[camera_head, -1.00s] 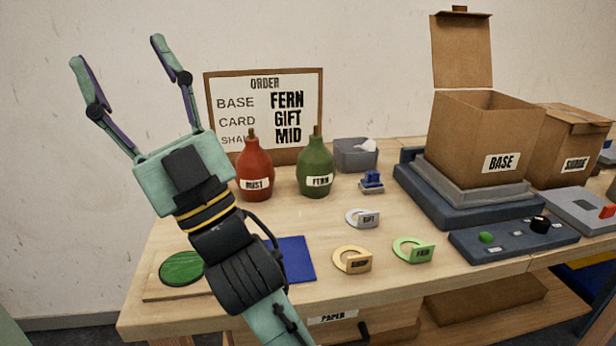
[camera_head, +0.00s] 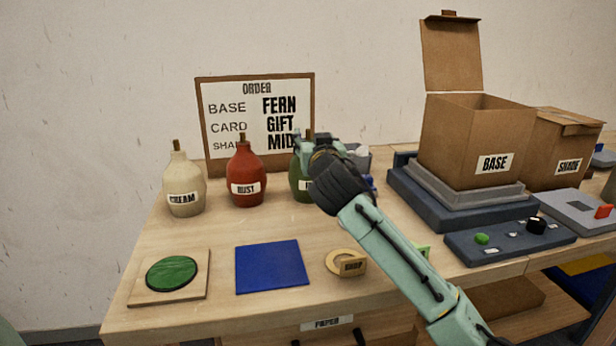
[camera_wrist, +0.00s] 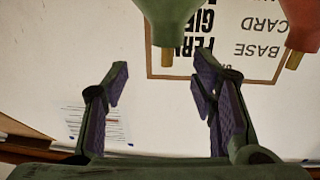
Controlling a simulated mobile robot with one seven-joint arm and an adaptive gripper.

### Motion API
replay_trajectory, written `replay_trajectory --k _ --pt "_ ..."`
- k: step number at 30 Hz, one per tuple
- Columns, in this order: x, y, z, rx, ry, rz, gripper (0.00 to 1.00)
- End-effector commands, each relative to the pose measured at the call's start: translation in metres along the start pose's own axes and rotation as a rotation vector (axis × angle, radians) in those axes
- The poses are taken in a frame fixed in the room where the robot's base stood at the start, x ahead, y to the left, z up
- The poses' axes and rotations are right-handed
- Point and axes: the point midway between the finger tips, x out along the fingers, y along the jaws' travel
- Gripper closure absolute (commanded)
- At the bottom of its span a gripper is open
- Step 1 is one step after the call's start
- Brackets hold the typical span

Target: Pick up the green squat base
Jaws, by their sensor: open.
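The green squat base (camera_head: 296,178) is a bottle-shaped lamp base with a thin neck, upright at the back of the table, right of the red one. My wrist hides its right side and most of its label in the head view. In the upside-down wrist view, part of the green base (camera_wrist: 170,14) shows at the top edge with its brown neck pointing down. My gripper (camera_wrist: 160,86) is open and empty there, its two purple-lined fingers apart, with the neck beyond them and roughly between their lines. In the head view the fingers are mostly hidden.
The red RUST base (camera_head: 246,178) stands close left of the green one; the CREAM base (camera_head: 184,185) is farther left. An order board (camera_head: 228,92) stands behind. The BASE box (camera_head: 468,155) is at right. A blue mat (camera_head: 270,267) and green disc (camera_head: 172,273) lie in front.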

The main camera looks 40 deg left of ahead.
Motion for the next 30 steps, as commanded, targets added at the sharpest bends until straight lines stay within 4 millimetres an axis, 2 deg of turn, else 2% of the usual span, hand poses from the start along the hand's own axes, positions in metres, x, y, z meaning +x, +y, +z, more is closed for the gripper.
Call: replay_trajectory --k 4,13,21,30 --pt "0.012 -0.003 -0.002 -0.004 0.001 -0.001 0.48" --pt "0.052 -0.008 0.000 -0.003 0.000 -0.001 0.48" --pt "0.055 -0.008 0.002 -0.001 0.002 -0.002 0.48" --pt "0.055 -0.008 0.002 -0.001 0.002 -0.002 0.67"
